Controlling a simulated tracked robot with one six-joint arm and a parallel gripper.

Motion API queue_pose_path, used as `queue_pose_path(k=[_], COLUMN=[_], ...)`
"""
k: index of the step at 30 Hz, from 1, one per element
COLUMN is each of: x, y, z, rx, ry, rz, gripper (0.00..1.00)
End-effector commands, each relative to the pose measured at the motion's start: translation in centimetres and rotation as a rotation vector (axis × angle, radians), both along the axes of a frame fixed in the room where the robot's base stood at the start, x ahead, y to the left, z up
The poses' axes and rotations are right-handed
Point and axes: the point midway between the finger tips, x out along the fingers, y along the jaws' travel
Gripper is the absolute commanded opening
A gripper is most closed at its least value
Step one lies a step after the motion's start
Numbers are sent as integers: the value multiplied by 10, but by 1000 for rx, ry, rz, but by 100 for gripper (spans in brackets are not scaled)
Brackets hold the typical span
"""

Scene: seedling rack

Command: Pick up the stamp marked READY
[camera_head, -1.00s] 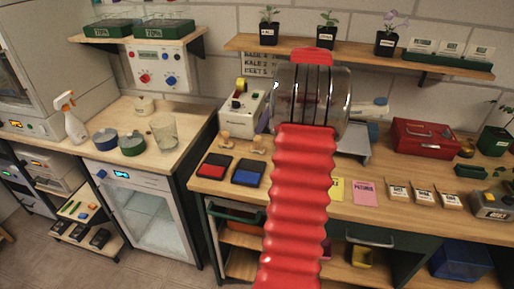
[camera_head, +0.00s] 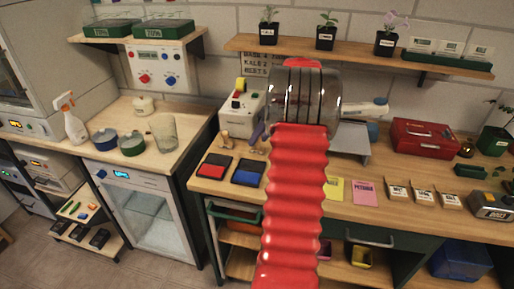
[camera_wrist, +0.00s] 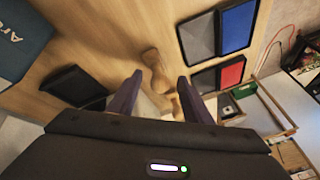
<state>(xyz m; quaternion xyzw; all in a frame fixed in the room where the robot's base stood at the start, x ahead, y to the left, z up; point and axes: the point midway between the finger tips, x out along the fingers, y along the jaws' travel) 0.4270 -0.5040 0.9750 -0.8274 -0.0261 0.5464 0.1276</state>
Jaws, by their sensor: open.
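Two wooden-handled stamps stand at the back left of the bench, a left stamp (camera_head: 225,138) and a right stamp (camera_head: 258,143). No marking on either can be read, so I cannot tell which is READY. My gripper (camera_head: 258,133) is beside the right stamp in the head view, partly hidden by my arm. In the wrist view my gripper (camera_wrist: 160,80) is open, with two dark purple fingers apart. One wooden stamp (camera_wrist: 154,67) shows ahead between the fingertips, and wooden parts of the other show nearer, partly covered by the gripper body. Nothing is held.
A red ink pad (camera_head: 215,166) and a blue ink pad (camera_head: 248,172) lie in front of the stamps. A white device (camera_head: 240,108) stands behind them. A dark flat case (camera_wrist: 72,84) lies left of the fingers in the wrist view. Seed packets and a red toolbox (camera_head: 425,138) are further right.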

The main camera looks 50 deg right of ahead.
Motion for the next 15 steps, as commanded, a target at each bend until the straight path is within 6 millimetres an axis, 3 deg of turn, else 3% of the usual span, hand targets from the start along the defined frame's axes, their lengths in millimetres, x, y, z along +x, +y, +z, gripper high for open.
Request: queue_pose_path(k=[15], x=[1], y=[0], z=[0], rx=[0], ry=[-1], rz=[1], gripper=[45])
